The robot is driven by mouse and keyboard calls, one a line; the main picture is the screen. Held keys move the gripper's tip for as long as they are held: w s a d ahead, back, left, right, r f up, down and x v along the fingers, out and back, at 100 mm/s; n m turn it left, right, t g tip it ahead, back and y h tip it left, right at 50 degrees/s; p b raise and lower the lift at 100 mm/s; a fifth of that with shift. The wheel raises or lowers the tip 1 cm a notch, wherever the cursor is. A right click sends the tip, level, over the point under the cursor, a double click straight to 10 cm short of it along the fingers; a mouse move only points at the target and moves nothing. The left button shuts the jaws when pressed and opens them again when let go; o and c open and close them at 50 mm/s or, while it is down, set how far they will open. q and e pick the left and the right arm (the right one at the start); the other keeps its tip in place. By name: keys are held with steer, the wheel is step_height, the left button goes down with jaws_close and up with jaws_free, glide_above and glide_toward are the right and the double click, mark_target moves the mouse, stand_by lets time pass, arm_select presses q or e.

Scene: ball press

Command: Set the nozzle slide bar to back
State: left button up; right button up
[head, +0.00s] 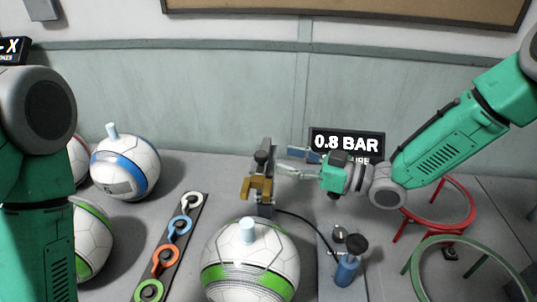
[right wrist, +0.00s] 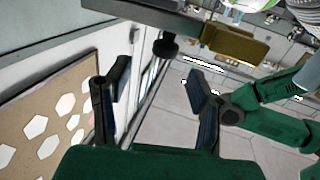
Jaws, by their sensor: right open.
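The nozzle slide bar stands at the middle of the table as a dark grey upright (head: 267,165) with a brass-coloured nozzle block (head: 257,187) on its front and a dark round knob (head: 262,157) near its top. In the right wrist view the knob (right wrist: 166,45) and brass block (right wrist: 230,42) show at the top. My right gripper (head: 281,161) is open and empty, just right of the upright, its fingers pointing left toward it. In the right wrist view its fingers (right wrist: 160,84) are spread, with the knob beyond them. My left arm shows at the left edge; its gripper is out of view.
A green-banded ball (head: 246,275) with a pale plug sits below the nozzle. A rack of coloured rings (head: 180,229) lies left, near a blue-banded ball (head: 126,168). A "0.8 BAR" display (head: 346,143) stands behind my right gripper. A blue pump-like cylinder (head: 348,268) and red stand (head: 462,213) are right.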

arm_select(q)
steer(key=shift+w+d, duration=0.1)
steer(key=shift+w, duration=0.05)
arm_select(e)
steer(key=shift+v, duration=2.6)
